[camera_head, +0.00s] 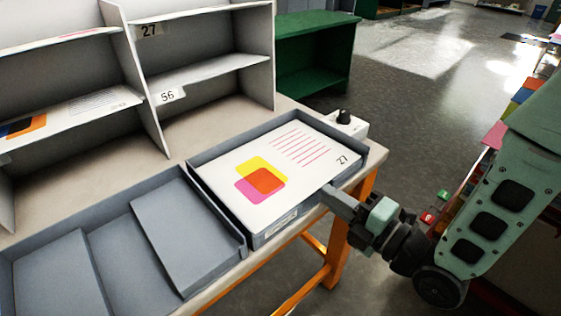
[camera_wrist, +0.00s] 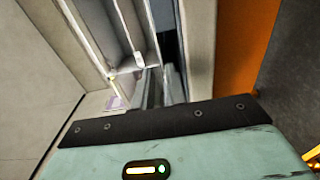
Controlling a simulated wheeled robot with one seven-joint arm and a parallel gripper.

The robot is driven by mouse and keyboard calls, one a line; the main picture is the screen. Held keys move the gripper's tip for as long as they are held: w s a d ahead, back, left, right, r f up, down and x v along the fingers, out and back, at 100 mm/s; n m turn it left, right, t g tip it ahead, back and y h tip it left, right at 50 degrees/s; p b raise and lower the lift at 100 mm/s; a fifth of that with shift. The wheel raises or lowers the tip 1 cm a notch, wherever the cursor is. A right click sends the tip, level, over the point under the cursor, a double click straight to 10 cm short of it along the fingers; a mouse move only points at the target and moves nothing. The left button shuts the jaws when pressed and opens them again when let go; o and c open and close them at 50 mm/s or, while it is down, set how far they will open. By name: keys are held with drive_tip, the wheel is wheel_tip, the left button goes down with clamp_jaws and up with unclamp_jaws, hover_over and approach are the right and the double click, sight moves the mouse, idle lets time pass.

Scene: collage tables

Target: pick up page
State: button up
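A white page (camera_head: 298,176) lies in a grey tray (camera_head: 215,207) on the table. It has yellow, pink and orange shapes, red lines and the number 27. My gripper (camera_head: 330,193) reaches in from the right, its fingertips at the tray's front edge by the page's near right side. In the wrist view the two grey fingers (camera_wrist: 160,88) run close together toward a light rim. I cannot tell whether they touch or grip the page.
An empty, divided grey tray (camera_head: 115,228) stands to the left. Grey shelves behind carry labels 27 (camera_head: 149,30) and 56 (camera_head: 168,96), with another printed sheet (camera_head: 95,104) at left. A white device (camera_head: 347,124) with a black knob sits behind the tray's right corner.

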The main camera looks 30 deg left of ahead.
sight(309, 181)
drive_tip(key=shift+w+f+x, duration=0.1)
drive_tip(key=shift+x, duration=1.6)
drive_tip(key=shift+w+f+x, duration=0.15)
drive_tip(key=shift+x, duration=1.55)
drive_tip(key=shift+d, duration=0.15)
clamp_jaws()
drive_tip(key=shift+r, duration=0.1)
